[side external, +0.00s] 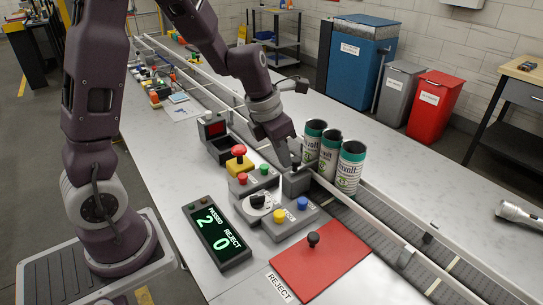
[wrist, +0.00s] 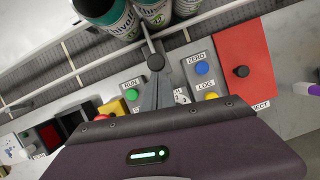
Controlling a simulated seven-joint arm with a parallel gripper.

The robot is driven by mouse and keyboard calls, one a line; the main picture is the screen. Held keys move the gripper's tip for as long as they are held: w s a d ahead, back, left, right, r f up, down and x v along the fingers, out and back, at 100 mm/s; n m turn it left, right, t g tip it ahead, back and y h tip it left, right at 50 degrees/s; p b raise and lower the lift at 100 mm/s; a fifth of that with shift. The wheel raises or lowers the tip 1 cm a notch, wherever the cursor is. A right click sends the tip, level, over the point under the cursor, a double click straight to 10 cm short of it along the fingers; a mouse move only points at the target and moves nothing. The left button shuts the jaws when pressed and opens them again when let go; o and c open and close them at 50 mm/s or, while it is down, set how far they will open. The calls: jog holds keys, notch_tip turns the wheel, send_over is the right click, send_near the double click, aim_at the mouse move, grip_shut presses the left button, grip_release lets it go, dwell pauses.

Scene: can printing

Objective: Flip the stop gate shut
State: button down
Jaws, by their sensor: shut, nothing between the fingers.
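The stop gate is a grey block (side external: 297,182) at the near rail of the conveyor, beside the cans. In the wrist view its round black knob (wrist: 155,62) shows, with a thin grey bar (wrist: 147,34) running from it toward the conveyor and the cans. I cannot tell for sure whether the bar fully crosses the lane. My gripper (side external: 294,160) points down at the gate, its fingers shut and empty. In the wrist view the fingertips (wrist: 157,82) are right by the knob; I cannot tell whether they touch it.
Several green-topped cans (side external: 350,168) stand on the conveyor (side external: 385,233) behind the gate. Nearby are a red reject mat (side external: 320,262) with a black knob, a button box (side external: 290,218), a red emergency button (side external: 238,151) and a counter display (side external: 217,232) reading 2 and 0.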

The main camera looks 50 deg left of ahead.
jog(key=s+a+r, duration=0.1)
jog(key=s+r, duration=0.6)
jog(key=r, duration=0.3)
jog(key=s+d+r+m, duration=0.1)
jog(key=s+m, duration=0.4)
jog(key=m, duration=0.6)
jog(key=s+d+r+m+t, duration=0.1)
jog(key=s+d+m, duration=0.2)
jog(key=m, duration=0.8)
jog(key=s+d+r+m+t, duration=0.1)
jog(key=s+d+m, duration=0.1)
jog(key=s+m, duration=0.5)
jog(key=m, duration=0.5)
jog(key=shift+y, duration=0.3)
